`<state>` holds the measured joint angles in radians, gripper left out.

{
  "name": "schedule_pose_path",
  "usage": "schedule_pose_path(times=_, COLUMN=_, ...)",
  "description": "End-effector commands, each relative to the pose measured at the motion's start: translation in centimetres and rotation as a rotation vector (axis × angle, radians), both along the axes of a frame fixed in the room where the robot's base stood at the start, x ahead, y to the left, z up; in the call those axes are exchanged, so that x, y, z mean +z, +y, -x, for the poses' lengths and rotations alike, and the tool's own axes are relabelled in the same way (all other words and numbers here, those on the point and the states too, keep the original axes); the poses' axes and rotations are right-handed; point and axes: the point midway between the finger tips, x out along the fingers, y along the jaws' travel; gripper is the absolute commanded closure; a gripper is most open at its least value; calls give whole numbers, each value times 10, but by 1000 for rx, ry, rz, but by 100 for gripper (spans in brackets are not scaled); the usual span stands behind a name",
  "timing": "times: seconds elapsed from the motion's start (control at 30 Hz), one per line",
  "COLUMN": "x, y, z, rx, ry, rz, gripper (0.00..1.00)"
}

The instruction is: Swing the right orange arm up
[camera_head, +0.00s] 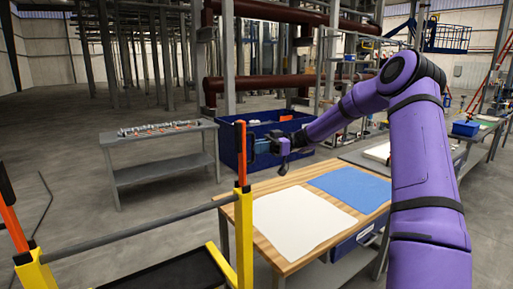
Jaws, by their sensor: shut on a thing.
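The right orange arm (240,155) stands nearly upright on top of a yellow post (243,235) in the head view. A dark piece shows at its right side, where my gripper (256,146) meets it. My gripper comes in from the right and is shut on the right orange arm. The fingertips are small and partly hidden, so the exact contact is unclear. The left orange arm (13,228), with a black grip (6,184), leans at the left edge on its own yellow post (35,270).
A grey bar (140,229) spans between the yellow posts. A wooden table (277,257) with a white sheet (298,222) and a blue sheet (352,188) lies below my arm. A blue bin (231,150) and a grey bench (160,150) stand behind. Open floor lies at the left.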

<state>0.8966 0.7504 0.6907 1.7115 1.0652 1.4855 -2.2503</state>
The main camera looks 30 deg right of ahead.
Motion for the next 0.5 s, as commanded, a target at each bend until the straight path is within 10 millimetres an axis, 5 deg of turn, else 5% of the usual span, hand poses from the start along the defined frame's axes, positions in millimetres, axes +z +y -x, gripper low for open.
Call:
schedule_pose_path(times=0.37, x=-2, y=-2, z=0, rx=-4, ry=5, rz=-4, gripper=100)
schedule_pose_path(times=0.4, x=-2, y=-2, z=0, rx=-4, ry=5, rz=-4, gripper=81)
schedule_pose_path(times=0.5, x=-2, y=-2, z=0, rx=-4, ry=5, rz=-4, gripper=60)
